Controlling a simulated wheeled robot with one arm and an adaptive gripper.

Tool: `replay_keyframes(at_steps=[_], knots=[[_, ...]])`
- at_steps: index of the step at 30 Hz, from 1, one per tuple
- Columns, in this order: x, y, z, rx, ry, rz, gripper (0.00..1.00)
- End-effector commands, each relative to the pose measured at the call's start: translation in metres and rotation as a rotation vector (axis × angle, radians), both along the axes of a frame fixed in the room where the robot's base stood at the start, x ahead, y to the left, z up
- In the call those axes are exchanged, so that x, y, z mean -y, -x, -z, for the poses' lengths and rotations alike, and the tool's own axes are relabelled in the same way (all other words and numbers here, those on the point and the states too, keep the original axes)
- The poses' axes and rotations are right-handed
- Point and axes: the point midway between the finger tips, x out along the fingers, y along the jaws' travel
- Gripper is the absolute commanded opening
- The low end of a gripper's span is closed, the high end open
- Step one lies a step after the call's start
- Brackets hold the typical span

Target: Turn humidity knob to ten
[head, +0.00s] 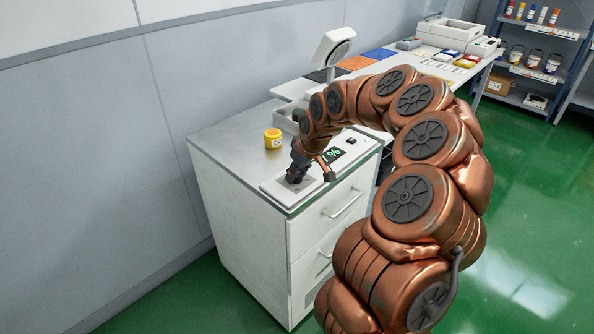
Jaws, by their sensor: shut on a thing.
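A white control panel (277,190) lies on top of the grey cabinet, near its front edge. My gripper (296,178) points down at the left part of this panel and is shut on the humidity knob, which the fingers almost fully hide. The knob's pointer and scale cannot be seen. A black display (338,155) on the panel, right of my gripper, shows light green characters ending in a percent sign. The figure before it is partly covered and I cannot read it.
A yellow-labelled jar (272,138) stands on the cabinet top (225,133), behind my gripper. A small black switch or button (351,141) sits on the panel's right part. The left cabinet top is clear.

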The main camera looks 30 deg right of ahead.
Motion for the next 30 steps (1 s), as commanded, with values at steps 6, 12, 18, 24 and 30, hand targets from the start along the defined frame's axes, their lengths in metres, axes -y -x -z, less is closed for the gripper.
replay_keyframes(at_steps=[6, 12, 18, 24, 30], knots=[[0.0005, -0.0011, -0.0023, 0.006, 0.000, -0.074, 0.03], [0.0004, -0.0009, -0.0017, 0.005, 0.000, -0.086, 0.03], [0.0004, -0.0010, -0.0017, 0.005, 0.000, -0.085, 0.42], [0.0003, -0.0006, -0.0011, 0.004, 0.000, -0.085, 0.62], [0.0004, -0.0003, -0.0007, 0.003, 0.000, -0.084, 0.63]])
